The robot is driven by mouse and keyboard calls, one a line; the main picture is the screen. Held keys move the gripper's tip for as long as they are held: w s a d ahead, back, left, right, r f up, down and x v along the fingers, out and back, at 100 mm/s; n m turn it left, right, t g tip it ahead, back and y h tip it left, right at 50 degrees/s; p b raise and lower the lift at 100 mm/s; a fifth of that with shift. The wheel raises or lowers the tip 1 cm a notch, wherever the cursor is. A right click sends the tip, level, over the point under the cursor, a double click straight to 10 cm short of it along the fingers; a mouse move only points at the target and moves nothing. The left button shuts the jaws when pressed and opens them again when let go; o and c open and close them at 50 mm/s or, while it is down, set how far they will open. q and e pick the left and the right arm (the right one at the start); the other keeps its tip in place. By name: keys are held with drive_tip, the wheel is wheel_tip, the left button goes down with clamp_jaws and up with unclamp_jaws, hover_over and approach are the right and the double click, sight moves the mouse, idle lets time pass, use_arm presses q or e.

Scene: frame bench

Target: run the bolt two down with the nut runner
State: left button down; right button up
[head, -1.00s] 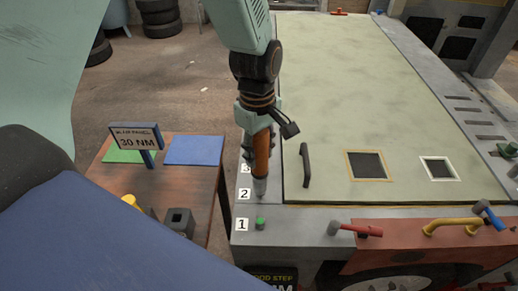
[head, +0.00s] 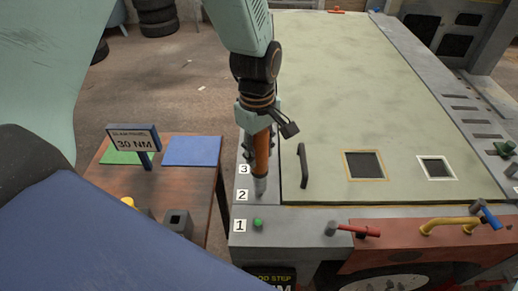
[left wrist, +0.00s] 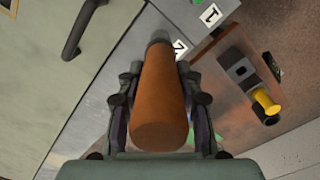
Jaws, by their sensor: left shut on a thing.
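My left gripper (head: 258,130) is shut on the nut runner (head: 261,155), an orange-brown cylinder with a grey metal nose. It holds the runner upright, nose down, beside the label 2 (head: 242,195) on the grey frame. In the left wrist view the runner (left wrist: 160,95) fills the middle between the fingers, its nose near the label 2 (left wrist: 179,47). Bolt two is hidden under the nose, and I cannot tell whether they touch. Bolt one (head: 258,224), with a green top, stands beside the label 1 (head: 240,225). My right gripper is not in view.
A wooden table (head: 196,190) stands left of the frame with a 30 NM sign (head: 135,140), a green mat, a blue mat (head: 192,151), a dark square block (head: 178,221) and a yellow piece. A pale green panel (head: 370,90) with a dark handle (head: 303,165) lies right of the runner.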

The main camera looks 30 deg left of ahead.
sight(259, 137)
use_arm(q)
drive_tip(key=shift+s, duration=0.15)
drive_tip(key=shift+f, duration=0.8)
idle(0.7)
drive_tip(key=shift+p, duration=0.45)
idle(1.6)
drive_tip(key=shift+r, duration=0.1)
drive_tip(key=shift+r, duration=2.85)
